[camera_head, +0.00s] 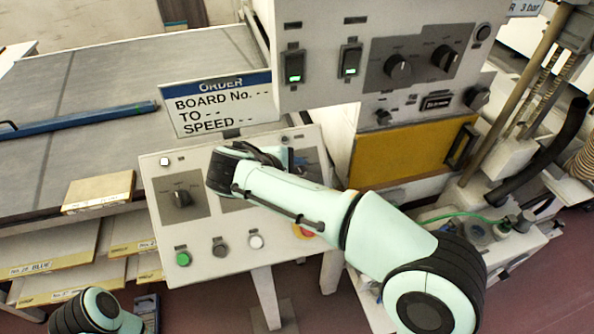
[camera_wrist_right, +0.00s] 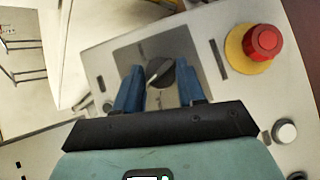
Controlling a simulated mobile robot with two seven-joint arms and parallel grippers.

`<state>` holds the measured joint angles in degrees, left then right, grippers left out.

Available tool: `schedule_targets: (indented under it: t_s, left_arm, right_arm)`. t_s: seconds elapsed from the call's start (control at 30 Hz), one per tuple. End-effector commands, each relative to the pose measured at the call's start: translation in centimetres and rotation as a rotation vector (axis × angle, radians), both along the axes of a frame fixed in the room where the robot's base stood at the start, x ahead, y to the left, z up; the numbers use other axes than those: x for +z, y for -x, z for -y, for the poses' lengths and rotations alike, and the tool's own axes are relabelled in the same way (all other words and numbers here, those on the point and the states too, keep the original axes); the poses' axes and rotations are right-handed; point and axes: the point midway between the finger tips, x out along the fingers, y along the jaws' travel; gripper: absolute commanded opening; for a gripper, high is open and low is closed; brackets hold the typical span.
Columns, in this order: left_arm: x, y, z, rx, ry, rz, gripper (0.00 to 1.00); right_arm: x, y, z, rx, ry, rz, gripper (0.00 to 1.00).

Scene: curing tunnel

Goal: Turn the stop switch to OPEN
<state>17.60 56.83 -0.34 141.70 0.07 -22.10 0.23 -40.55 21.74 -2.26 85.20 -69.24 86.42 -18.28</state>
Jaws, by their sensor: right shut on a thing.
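A black rotary switch (camera_wrist_right: 162,73) with a pale pointer mark sits on a dark plate of the sloped control panel (camera_head: 152,222). In the right wrist view the two blue fingers of my right gripper (camera_wrist_right: 160,85) are shut on its knob, one finger on each side. The lettering around this switch is too blurred to read. In the head view my right wrist and gripper hide most of this switch. Another black rotary switch (camera_head: 181,198) on a grey plate shows uncovered at the panel's left. My left gripper is out of view.
A red emergency button (camera_wrist_right: 263,43) on a yellow base stands right of the held switch. Green (camera_head: 183,258), black and white push buttons line the panel's front edge. An order sign (camera_head: 222,103) and an upper cabinet with switches (camera_head: 397,67) stand behind.

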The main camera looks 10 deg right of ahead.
Motion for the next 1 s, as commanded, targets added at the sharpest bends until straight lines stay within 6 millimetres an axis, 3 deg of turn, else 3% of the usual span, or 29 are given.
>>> schedule_targets:
  t_s: [0.13,0.17,0.2,0.23,0.63,1.0]
  left_arm:
    - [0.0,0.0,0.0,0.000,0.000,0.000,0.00]
    - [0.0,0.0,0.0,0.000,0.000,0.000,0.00]
    - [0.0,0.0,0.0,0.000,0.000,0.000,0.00]
    - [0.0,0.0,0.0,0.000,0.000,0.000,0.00]
    - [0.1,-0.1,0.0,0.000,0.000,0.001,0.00]
    - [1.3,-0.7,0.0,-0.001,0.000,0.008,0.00]
  right_arm:
    - [0.1,0.0,0.0,0.002,0.000,0.003,0.09]
    - [0.1,0.0,0.0,0.002,0.000,0.003,0.49]
    - [0.1,0.0,0.0,0.003,0.000,0.002,0.62]
    - [0.1,0.0,0.0,0.003,0.000,0.001,0.64]
    - [0.7,0.4,-0.6,0.003,0.000,0.002,0.64]
    - [5.9,3.8,-5.2,0.006,-0.002,0.004,0.64]
